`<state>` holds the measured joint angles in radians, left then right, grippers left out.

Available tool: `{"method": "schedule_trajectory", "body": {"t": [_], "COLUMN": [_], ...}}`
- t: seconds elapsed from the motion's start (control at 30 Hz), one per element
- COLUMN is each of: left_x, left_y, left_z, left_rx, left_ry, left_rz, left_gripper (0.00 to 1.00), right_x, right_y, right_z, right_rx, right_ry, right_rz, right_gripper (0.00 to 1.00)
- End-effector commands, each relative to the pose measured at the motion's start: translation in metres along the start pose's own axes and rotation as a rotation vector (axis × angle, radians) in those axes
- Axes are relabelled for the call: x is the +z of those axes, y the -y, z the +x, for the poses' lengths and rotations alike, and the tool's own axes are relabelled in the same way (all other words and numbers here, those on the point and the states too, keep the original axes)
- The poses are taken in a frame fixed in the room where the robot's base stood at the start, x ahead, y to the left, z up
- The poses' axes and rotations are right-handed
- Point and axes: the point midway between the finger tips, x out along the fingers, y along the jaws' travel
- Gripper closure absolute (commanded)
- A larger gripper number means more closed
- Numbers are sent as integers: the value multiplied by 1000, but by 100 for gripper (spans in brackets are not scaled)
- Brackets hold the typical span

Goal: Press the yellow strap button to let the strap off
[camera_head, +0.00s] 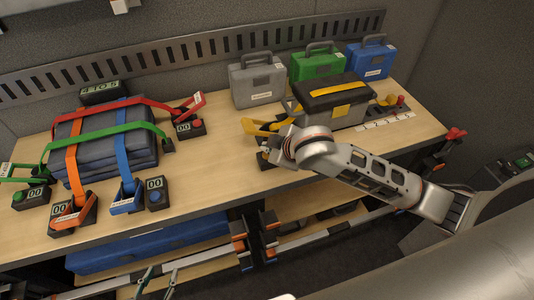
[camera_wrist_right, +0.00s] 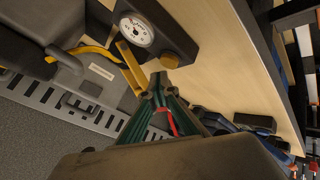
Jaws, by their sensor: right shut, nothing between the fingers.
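The yellow strap (camera_head: 286,124) runs by the grey toolbox with a black lid (camera_head: 335,90). Its yellow lever (camera_head: 256,127) stands raised at the left, and it shows in the wrist view (camera_wrist_right: 131,68). The dark buckle block (camera_wrist_right: 180,42) carries a round dial (camera_wrist_right: 137,30). A yellow button (camera_wrist_right: 169,61) sits on the block's face towards my gripper. My right gripper (camera_wrist_right: 161,79) is shut and empty, its tips close to the button; I cannot tell whether they touch. In the head view my right wrist hides them. My left gripper (camera_head: 160,270) is open and empty, low in front of the bench.
Red, green, orange and blue straps hold a dark stack (camera_head: 100,150) at the bench's left. Grey (camera_head: 257,82), green (camera_head: 318,65) and blue (camera_head: 370,60) cases stand at the back. The bench top (camera_head: 215,165) is clear between stack and buckle.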

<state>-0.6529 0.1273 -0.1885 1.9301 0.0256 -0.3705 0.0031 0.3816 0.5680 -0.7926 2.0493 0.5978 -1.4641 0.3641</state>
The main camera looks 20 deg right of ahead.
Motion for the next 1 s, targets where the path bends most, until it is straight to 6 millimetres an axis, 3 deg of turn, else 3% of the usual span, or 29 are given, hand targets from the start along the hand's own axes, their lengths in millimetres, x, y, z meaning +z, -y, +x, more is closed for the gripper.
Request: {"method": "schedule_trajectory", "body": {"t": [0.33,1.0], "left_x": [-8,-5], "left_y": [1,1], "left_z": [-5,-4], "left_rx": [0,0], "left_ry": [-3,2], "left_rz": [-1,0], "left_gripper": [60,60], "right_x": [4,6], "right_y": [4,6], "right_z": [6,8], "right_rx": [-1,-1], "right_ry": [2,0], "right_rz": [0,0], "right_gripper": [100,100]}}
